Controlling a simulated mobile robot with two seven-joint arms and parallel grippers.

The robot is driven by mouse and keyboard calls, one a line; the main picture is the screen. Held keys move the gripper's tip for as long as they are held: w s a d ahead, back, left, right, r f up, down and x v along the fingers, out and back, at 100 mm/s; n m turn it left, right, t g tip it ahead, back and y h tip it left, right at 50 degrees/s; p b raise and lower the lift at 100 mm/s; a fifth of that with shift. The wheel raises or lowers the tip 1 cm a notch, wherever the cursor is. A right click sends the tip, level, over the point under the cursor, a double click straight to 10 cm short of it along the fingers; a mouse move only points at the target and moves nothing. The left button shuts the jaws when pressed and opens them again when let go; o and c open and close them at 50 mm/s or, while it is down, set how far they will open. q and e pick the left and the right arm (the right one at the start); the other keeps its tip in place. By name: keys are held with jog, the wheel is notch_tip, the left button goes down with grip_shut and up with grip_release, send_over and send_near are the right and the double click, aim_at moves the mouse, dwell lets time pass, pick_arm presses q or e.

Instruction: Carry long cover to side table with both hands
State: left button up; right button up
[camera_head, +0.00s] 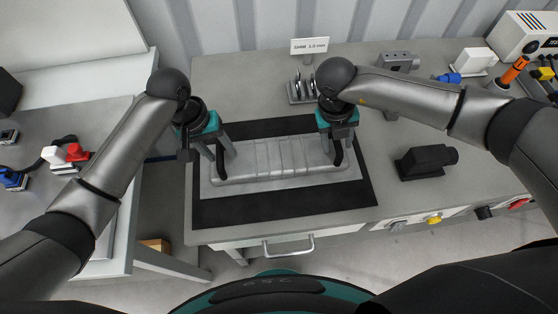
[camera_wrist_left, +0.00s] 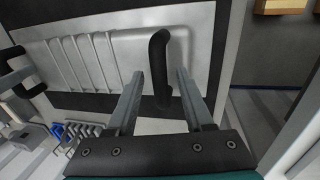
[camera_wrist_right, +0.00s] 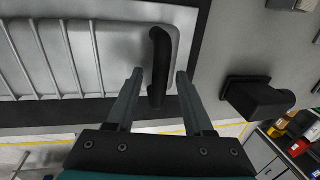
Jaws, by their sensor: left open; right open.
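The long cover (camera_head: 280,160) is a grey ribbed plate with a black handle at each end, lying on a black mat (camera_head: 285,209) on the workbench. My left gripper (camera_head: 222,160) is open at the left handle; in the left wrist view its fingers (camera_wrist_left: 155,95) stand on both sides of the black handle (camera_wrist_left: 159,65). My right gripper (camera_head: 337,150) is open at the right handle; in the right wrist view its fingers (camera_wrist_right: 158,92) stand on both sides of that handle (camera_wrist_right: 158,60). The side table (camera_head: 110,125) is at the left.
A black device (camera_head: 427,161) stands right of the mat. A tool holder (camera_head: 301,90) and a "SHIM 1.0 mm" sign (camera_head: 309,46) are behind the cover. Red and blue items (camera_head: 77,153) sit on the side table. A gap separates the two tables.

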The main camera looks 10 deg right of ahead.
jog(key=shift+r, duration=0.25)
pick_arm(q)
notch_tip(320, 180, up, 11)
jog(key=a, duration=0.2)
jog(key=shift+a, duration=0.15)
pick_arm(e)
notch_tip(320, 180, up, 11)
jog(key=a, duration=0.2)
jog(key=shift+a+r, duration=0.15)
jog(key=shift+a, duration=0.05)
pick_arm(q)
jog(key=shift+r, duration=0.1)
jog(key=shift+s, duration=0.1)
pick_arm(e)
jog(key=shift+s, duration=0.15)
